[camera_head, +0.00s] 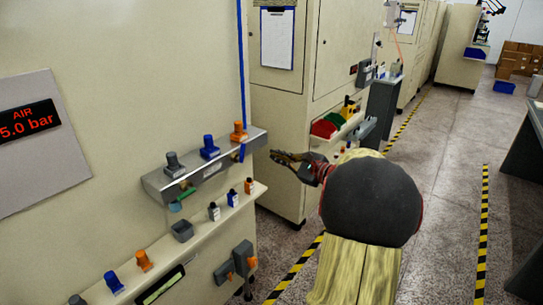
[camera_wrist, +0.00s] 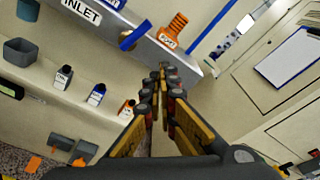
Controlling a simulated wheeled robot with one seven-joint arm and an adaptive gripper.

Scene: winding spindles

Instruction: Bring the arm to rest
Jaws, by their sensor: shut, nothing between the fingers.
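My gripper (camera_head: 280,156) is at the end of my arm, near the right end of the grey valve shelf in the head view. Its fingers are shut and empty. In the wrist view my gripper (camera_wrist: 162,75) points toward the shelf's end, with the fingertips together. An orange knob (camera_wrist: 173,30) and a blue lever (camera_wrist: 134,36) appear beyond the fingertips. In the head view the orange knob (camera_head: 239,131) stands on the shelf's right end. I cannot tell the exact gap between fingertips and shelf.
A grey shelf (camera_head: 158,182) carries grey, blue and orange knobs. A lower ledge (camera_head: 196,229) holds small bottles and a grey cup (camera_head: 183,232). A cabinet (camera_head: 275,90) with a clipboard stands behind my gripper. The floor aisle (camera_head: 440,170) at right is clear.

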